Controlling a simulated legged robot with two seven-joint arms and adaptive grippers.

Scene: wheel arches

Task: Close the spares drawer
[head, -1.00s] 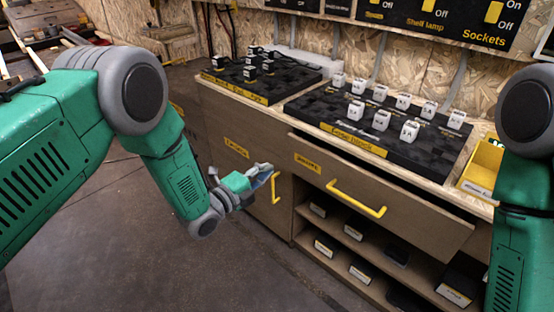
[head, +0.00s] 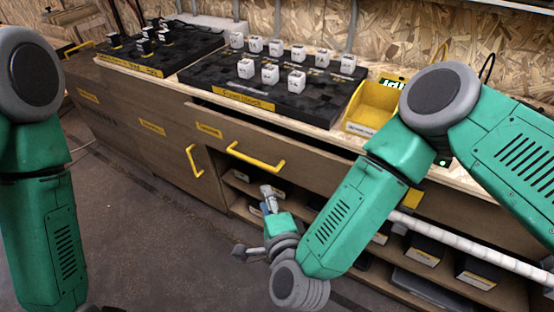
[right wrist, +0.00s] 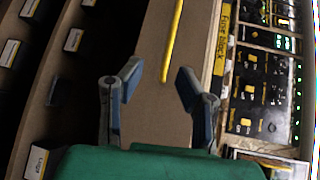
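The spares drawer (head: 300,163) is a brown wooden front with a small yellow label and a yellow bar handle (head: 255,157). It stands partly pulled out, with a dark gap under the worktop. The label is too small to read surely. My right gripper (head: 268,192) is in front of and below the handle in the head view. In the right wrist view its two fingers (right wrist: 158,95) are spread with nothing between them, pointing at the drawer front, and the handle (right wrist: 172,40) is ahead, apart from them. My left arm hangs at the left edge; its gripper is out of view.
An open shelf (head: 390,250) with several labelled boxes lies below the drawer. A cupboard door with a yellow handle (head: 194,161) is left of it. The worktop carries a black fuse board (head: 270,92) with white blocks and a yellow bin (head: 370,108). The floor at left is clear.

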